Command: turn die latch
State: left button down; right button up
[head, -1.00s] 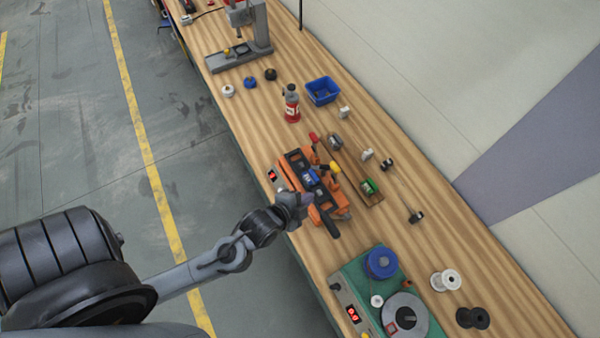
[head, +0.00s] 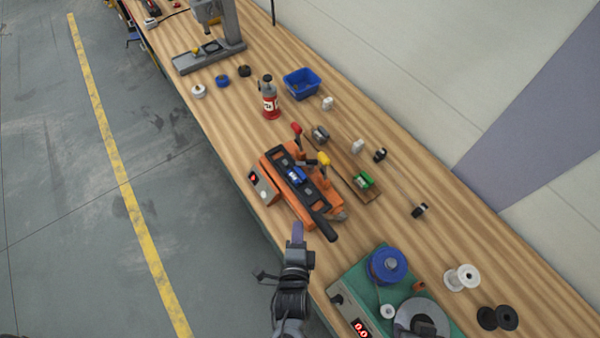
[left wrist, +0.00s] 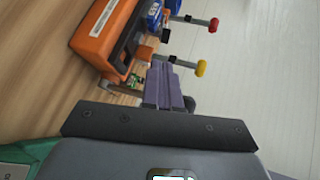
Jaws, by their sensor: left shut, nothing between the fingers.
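The orange machine (head: 290,187) stands on the bench with a black top plate and a blue block (head: 296,175) in its middle. A red-knobbed lever (head: 297,130) and a yellow-knobbed lever (head: 323,159) stand up on its far side. A black handle (head: 324,228) sticks out at its near end. I cannot tell which part is the die latch. My left gripper (head: 297,229) is shut and empty, just short of the near end, apart from the levers. In the left wrist view the fingers (left wrist: 164,82) are together, with the red knob (left wrist: 213,25) and yellow knob (left wrist: 201,68) beyond them.
A green machine (head: 352,283) with a blue spool (head: 387,265) stands close to the right of my gripper. A wooden rack (head: 345,165), a red bottle (head: 269,98) and a blue bin (head: 301,84) stand behind and beyond the orange machine.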

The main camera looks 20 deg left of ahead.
aim_at(301, 175)
pick_arm(q)
jog(key=x, duration=1.3)
jog(key=b+x, duration=0.1)
jog(key=x, duration=0.6)
jog(key=shift+w+r, duration=0.25)
jog(key=shift+w, duration=0.15)
jog(key=shift+w+a, duration=0.25)
jog(key=shift+w, duration=0.4)
